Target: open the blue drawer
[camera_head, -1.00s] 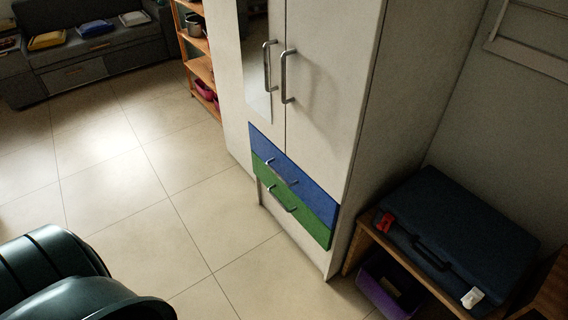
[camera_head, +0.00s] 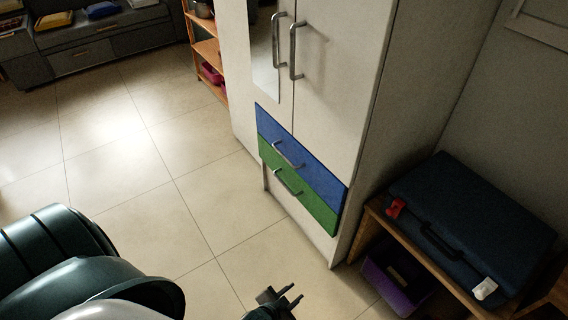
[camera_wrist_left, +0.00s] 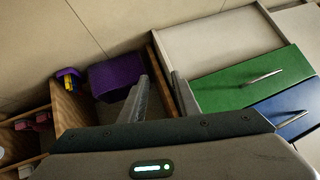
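The blue drawer (camera_head: 318,176) is in the lower front of the white wardrobe, right above a green drawer (camera_head: 311,203), and looks shut. Its silver bar handle (camera_head: 288,156) is bare. In the left wrist view the blue drawer (camera_wrist_left: 287,103) is at the right edge, beyond the green drawer (camera_wrist_left: 226,88). My left gripper (camera_head: 293,293) is at the bottom of the head view, in front of and below the drawers, apart from them. In the left wrist view its two fingers (camera_wrist_left: 159,75) are apart with nothing between them. My right gripper is not in view.
The wardrobe's tall doors (camera_head: 335,75) have long handles above the drawers. Right of it, a low wooden shelf (camera_head: 373,228) holds a dark blue suitcase (camera_head: 475,215), with a purple bin (camera_head: 395,285) beneath. The tiled floor (camera_head: 140,170) to the left is clear.

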